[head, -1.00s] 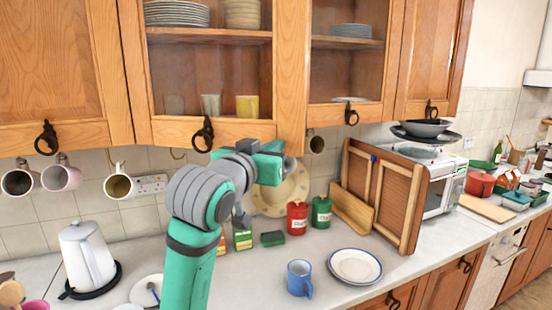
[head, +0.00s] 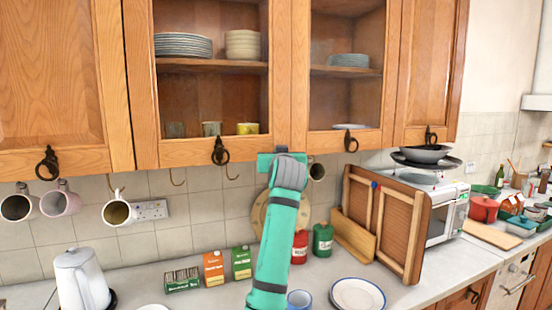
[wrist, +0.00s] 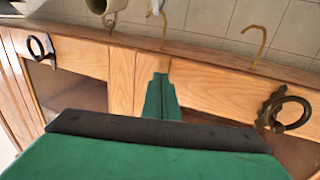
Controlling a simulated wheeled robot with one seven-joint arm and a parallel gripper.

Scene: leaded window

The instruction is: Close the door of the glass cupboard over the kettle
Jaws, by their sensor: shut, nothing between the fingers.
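The glass cupboard door (head: 205,154) has a wooden frame, a clear pane and a dark ring handle (head: 219,152). In the head view it looks flush with the cupboard front, with no visible gap. My gripper (head: 262,160) is at the door's lower right corner, right of the ring handle. In the wrist view my shut, empty gripper (wrist: 161,95) points at the wooden frame between two ring handles. Whether it touches the wood I cannot tell. The white kettle (head: 80,278) stands on the worktop at lower left.
Stacked plates (head: 183,46) and cups sit inside the cupboard. Mugs (head: 118,212) and empty hooks hang below. Tea boxes (head: 213,268), a red canister (head: 299,247) and a green canister (head: 322,240) stand on the worktop. A wooden rack (head: 387,222) leans at right.

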